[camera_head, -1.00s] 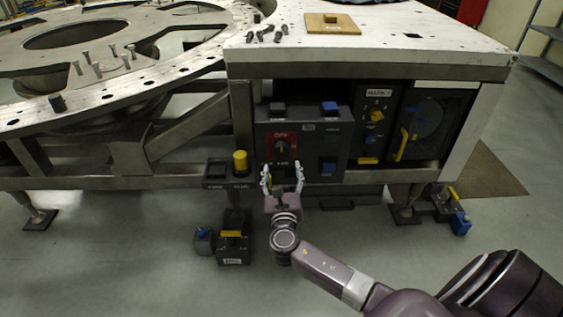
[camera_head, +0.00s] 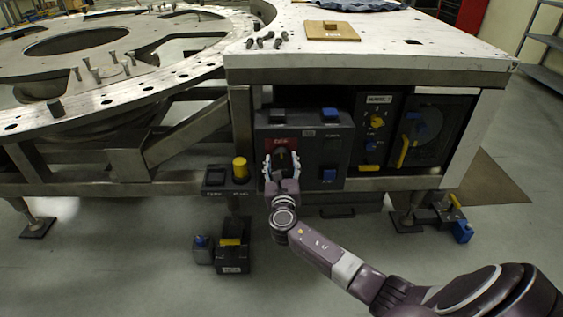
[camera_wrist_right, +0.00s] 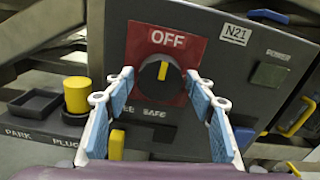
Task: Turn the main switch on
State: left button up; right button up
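The main switch is a round black knob with a yellow pointer mark, seen in the right wrist view (camera_wrist_right: 160,76). It sits on a red plate (camera_wrist_right: 187,45) marked OFF, and its yellow mark points up toward that word. My right gripper (camera_head: 282,160) is open in front of the switch in the head view. In the right wrist view its two blue-padded fingers (camera_wrist_right: 166,88) stand apart on the left and right of the knob, with nothing held. I cannot tell whether they touch it. My left gripper is not in view.
The dark control panel (camera_head: 339,150) also has blue buttons. A yellow plug (camera_head: 240,168) stands on a ledge to the left. A second panel with a yellow knob (camera_head: 377,121) is to the right. The white tabletop (camera_head: 440,50) overhangs the panels.

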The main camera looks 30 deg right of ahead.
jog(key=c, duration=0.8)
jog(key=shift+m, duration=0.3)
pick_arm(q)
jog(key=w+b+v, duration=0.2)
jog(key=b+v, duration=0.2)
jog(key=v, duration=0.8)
pick_arm(e)
jog(key=m, duration=0.8)
jog(key=shift+f+m, duration=0.15)
jog(key=shift+m, duration=0.25)
jog(key=m+b, duration=0.1)
jog(key=m, duration=0.3)
jog(key=shift+b, duration=0.3)
jog(key=m+b, duration=0.1)
jog(key=m, duration=0.3)
jog(key=shift+b, duration=0.3)
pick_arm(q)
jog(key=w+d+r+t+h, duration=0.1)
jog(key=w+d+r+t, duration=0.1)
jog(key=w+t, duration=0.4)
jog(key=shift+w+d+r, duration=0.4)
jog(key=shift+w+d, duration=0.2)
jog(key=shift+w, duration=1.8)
pick_arm(e)
jog(key=shift+m, duration=0.4)
